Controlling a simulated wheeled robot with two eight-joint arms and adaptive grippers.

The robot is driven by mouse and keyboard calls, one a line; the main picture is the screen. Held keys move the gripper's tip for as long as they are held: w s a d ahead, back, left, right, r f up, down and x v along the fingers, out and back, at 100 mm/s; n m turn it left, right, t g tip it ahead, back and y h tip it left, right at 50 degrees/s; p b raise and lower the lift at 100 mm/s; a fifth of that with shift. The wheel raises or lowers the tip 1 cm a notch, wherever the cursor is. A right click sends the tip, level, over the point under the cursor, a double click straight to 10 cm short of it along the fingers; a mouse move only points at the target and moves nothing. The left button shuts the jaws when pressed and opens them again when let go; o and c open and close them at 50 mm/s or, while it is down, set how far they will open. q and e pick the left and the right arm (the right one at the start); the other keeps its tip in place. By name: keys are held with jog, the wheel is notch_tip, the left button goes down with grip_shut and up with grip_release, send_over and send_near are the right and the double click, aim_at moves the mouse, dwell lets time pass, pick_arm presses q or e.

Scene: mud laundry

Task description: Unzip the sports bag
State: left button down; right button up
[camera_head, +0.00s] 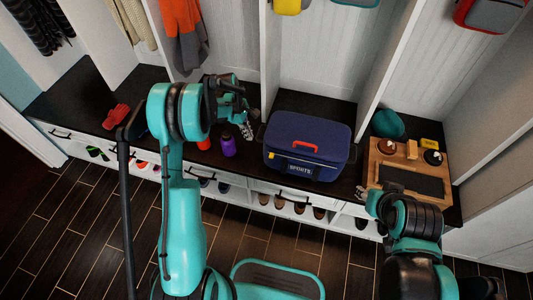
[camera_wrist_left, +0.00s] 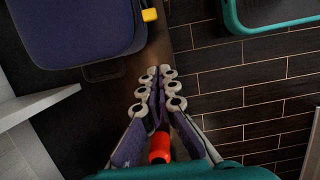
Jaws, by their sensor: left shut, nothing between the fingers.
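The dark blue sports bag (camera_head: 308,133) stands on the black bench top, with a red handle (camera_head: 319,134) on its lid and a "SPORTS" label in front. Its small yellow zipper pull (camera_head: 274,156) is at the front left corner, and also shows in the left wrist view (camera_wrist_left: 149,15). My left gripper (camera_head: 248,132) is left of the bag, apart from the pull. In the left wrist view its fingers (camera_wrist_left: 160,72) are together and empty. My right gripper (camera_head: 361,192) is low at the bag's right, mostly hidden by its arm.
A purple bottle (camera_head: 228,146) and an orange-red object (camera_head: 203,143) stand left of the bag, near my left arm. A wooden organizer (camera_head: 382,171) and a teal cap (camera_head: 387,123) are at the right. Upright white dividers bound the bag's bay. Shoes fill cubbies below.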

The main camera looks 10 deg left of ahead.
aim_at(272, 156)
pick_arm(q)
jog(key=shift+f, duration=0.1)
jog(key=d+f+b, duration=0.5)
jog(key=d+f, duration=0.1)
jog(key=f, duration=0.3)
jog(key=shift+d+f, duration=0.2)
jog(key=shift+f, duration=0.1)
pick_arm(e)
notch_tip(272, 156, down, 5)
jog(key=shift+f, duration=0.15)
pick_arm(q)
jog(key=shift+s, duration=0.1)
